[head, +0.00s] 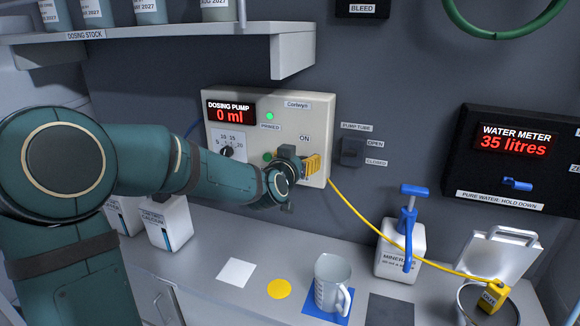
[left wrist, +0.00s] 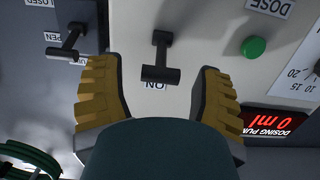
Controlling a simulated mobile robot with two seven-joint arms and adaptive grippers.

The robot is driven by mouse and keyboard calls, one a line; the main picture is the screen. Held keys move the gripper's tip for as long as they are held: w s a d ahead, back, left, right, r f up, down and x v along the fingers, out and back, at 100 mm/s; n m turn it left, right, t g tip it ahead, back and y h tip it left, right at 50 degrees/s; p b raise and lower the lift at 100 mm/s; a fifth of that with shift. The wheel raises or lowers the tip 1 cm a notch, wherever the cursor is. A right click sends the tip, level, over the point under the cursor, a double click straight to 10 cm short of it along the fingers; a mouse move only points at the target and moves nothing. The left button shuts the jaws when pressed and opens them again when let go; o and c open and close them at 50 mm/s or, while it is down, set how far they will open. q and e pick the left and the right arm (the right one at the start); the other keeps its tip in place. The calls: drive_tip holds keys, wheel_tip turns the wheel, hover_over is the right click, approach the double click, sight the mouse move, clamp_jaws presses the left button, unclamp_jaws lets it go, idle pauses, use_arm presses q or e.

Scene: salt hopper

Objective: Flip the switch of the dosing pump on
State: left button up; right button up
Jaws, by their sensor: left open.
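The dosing pump (head: 318,112) is a cream box on the back wall. Its red display (head: 231,112) reads 0 ml, and a green lamp (head: 270,116) is lit. My left gripper (head: 301,162) is in front of the pump's lower right part, under the ON label, and hides the switch in the head view. In the left wrist view, the black pump switch (left wrist: 161,58) shows between the open fingers of my left gripper (left wrist: 158,72), apart from both. The picture there is upside down, with the switch's crossbar near the ON label. My right gripper is not in view.
A green dose button (left wrist: 254,47) sits beside the switch. A pump tube switch (head: 352,151) is right of the box. A yellow tube (head: 375,232) runs down to a pot (head: 474,313). A jug (head: 331,278) and a mineral bottle (head: 394,258) stand on the counter; a shelf (head: 290,45) overhangs.

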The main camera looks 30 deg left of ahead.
use_arm(q)
drive_tip(key=v, duration=1.1)
drive_tip(key=shift+d, duration=0.15)
drive_tip(key=shift+s, duration=0.15)
